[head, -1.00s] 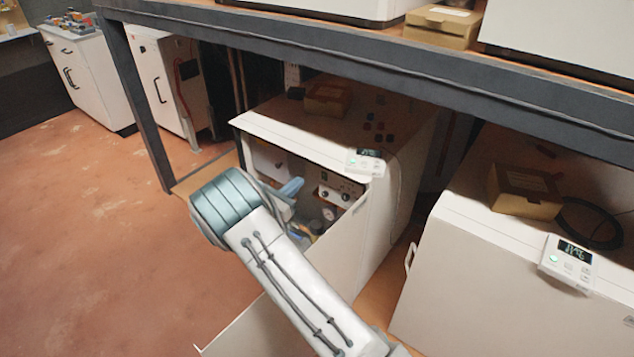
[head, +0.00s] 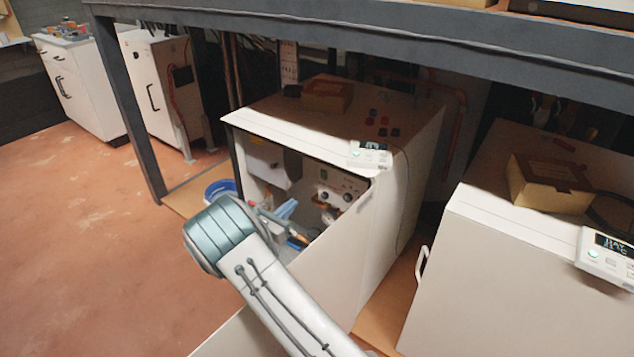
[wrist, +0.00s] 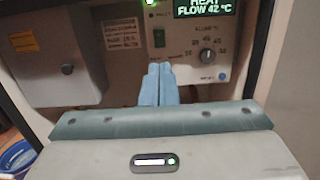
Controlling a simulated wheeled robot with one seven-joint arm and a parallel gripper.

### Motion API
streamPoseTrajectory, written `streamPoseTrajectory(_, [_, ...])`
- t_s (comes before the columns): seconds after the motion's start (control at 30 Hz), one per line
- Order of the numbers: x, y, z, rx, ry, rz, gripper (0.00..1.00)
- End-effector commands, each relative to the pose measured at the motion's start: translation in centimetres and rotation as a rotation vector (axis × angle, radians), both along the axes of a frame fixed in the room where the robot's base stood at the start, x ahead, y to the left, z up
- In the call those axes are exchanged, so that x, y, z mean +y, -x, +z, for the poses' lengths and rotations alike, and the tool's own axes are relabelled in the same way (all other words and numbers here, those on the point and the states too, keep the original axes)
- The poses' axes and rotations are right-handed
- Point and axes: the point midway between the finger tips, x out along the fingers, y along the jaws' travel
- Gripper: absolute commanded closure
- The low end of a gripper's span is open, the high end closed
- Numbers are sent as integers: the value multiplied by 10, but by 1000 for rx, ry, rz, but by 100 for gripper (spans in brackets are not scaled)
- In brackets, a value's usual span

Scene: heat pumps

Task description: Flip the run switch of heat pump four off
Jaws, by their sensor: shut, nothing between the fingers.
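The opened heat pump (head: 415,190) stands under the bench with its front door swung down or out; no number is legible on it. In the head view my gripper (head: 287,208) is inside the opening, partly hidden by my wrist. Contact cannot be told.
A grey box (wrist: 60,60) sits left of the panel inside the cabinet. A blue bucket (head: 220,188) stands beside the opening. A closed white unit (head: 500,260) is at right, with a cardboard box (head: 548,184) on top. The bench beam (head: 400,40) runs overhead. Floor at left is clear.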

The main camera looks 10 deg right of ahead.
Motion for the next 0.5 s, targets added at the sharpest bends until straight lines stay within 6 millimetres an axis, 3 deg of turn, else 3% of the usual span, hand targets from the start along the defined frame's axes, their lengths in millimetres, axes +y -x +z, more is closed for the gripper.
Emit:
streamPoseTrajectory(0.27, [-4, -4, 1, -1, -1, 0, 100])
streamPoseTrajectory(0.5, [-33, -33, 5, -2, -2, -3, 100])
